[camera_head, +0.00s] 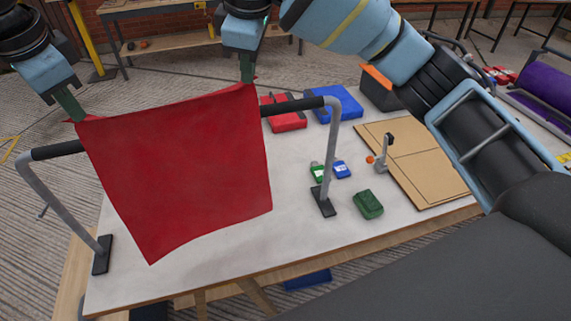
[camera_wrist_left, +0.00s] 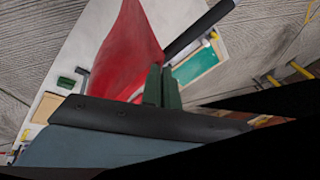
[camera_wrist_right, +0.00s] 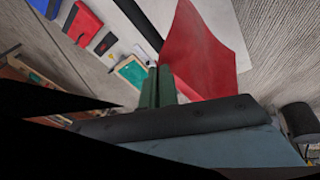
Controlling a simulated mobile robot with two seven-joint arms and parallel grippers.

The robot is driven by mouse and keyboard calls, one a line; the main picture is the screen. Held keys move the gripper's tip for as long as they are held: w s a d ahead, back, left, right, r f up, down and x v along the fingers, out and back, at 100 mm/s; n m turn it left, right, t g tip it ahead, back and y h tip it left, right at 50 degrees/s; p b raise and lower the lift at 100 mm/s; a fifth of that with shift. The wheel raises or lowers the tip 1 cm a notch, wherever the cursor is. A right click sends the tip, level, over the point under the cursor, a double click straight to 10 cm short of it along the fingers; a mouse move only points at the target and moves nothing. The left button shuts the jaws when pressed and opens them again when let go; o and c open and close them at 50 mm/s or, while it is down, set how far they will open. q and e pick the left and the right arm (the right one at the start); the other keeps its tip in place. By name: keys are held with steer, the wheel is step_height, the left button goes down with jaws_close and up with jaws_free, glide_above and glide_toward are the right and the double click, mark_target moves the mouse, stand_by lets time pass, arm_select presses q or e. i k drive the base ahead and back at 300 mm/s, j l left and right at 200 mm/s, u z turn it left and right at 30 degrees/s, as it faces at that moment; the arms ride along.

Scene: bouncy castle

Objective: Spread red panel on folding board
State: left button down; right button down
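The red panel (camera_head: 180,170) hangs as a sheet in front of the black-topped bar of a grey metal stand (camera_head: 330,150). My left gripper (camera_head: 78,116) is shut on the panel's upper left corner. My right gripper (camera_head: 248,80) is shut on its upper right corner. In the left wrist view the red panel (camera_wrist_left: 125,55) runs from the closed green fingers, and likewise in the right wrist view (camera_wrist_right: 200,55). The tan folding board (camera_head: 425,165) lies on the right part of the table, with a seam across it and a small grey clamp-like tool (camera_head: 385,155) at its left edge.
On the white table (camera_head: 300,235) are a folded red item (camera_head: 285,115), a blue item (camera_head: 335,103), a green block (camera_head: 368,204), and small green (camera_head: 318,172) and blue (camera_head: 342,169) containers. A dark bin (camera_head: 380,92) stands behind the board.

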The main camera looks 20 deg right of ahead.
mark_target(418, 163)
steer(key=i+l, duration=0.1)
steer(key=l, duration=0.35)
steer(key=i+l, duration=0.1)
steer(key=l, duration=0.3)
steer(key=i+l, duration=0.1)
steer(key=l, duration=0.35)
steer(key=i+l+z, duration=0.1)
steer(key=l, duration=0.35)
steer(key=i+l, duration=0.1)
steer(key=l, duration=0.3)
steer(key=i+l, duration=0.1)
steer(key=l, duration=0.35)
steer(key=i+l, duration=0.1)
steer(key=l, duration=0.3)
